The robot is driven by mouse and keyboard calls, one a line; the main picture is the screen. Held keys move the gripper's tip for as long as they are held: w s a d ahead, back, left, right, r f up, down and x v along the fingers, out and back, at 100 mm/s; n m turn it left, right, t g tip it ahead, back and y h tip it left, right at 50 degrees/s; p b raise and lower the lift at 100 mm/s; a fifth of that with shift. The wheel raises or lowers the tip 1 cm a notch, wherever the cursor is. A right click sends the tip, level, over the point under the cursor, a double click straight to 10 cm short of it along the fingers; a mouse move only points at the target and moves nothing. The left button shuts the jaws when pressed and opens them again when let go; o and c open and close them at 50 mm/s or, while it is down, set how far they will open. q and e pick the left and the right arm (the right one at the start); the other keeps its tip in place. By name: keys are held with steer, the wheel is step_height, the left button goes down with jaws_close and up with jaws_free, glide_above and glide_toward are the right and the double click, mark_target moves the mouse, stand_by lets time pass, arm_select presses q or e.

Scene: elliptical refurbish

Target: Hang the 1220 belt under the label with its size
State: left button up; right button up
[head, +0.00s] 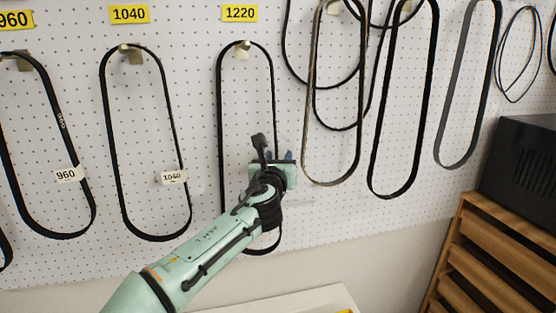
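A black belt (219,120) hangs in a long loop from the hook (242,50) under the yellow 1220 label (239,13) on the pegboard. Its top bends over the hook, and its bottom shows below my wrist. My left gripper (282,156) is at the loop's right strand, about two thirds of the way down. The strand runs down to the blue fingertips, and my gripper and wrist hide part of it. I cannot tell whether the fingers are closed on it. No size tag shows on this belt. My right gripper is out of view.
Belts tagged 960 (67,175) and 1040 (173,177) hang to the left, under the 960 label (15,19) and 1040 label (129,14). Several belts hang close on the right. A black box (520,170) stands on a wooden drawer unit (500,250) at the lower right.

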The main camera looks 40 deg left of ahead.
arm_select(q)
steer(key=b+v, duration=0.3)
steer(key=v, duration=1)
steer(key=shift+s, duration=0.15)
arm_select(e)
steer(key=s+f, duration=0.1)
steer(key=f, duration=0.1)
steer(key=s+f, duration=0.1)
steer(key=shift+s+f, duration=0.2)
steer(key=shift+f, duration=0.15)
arm_select(q)
steer(key=shift+d, duration=0.15)
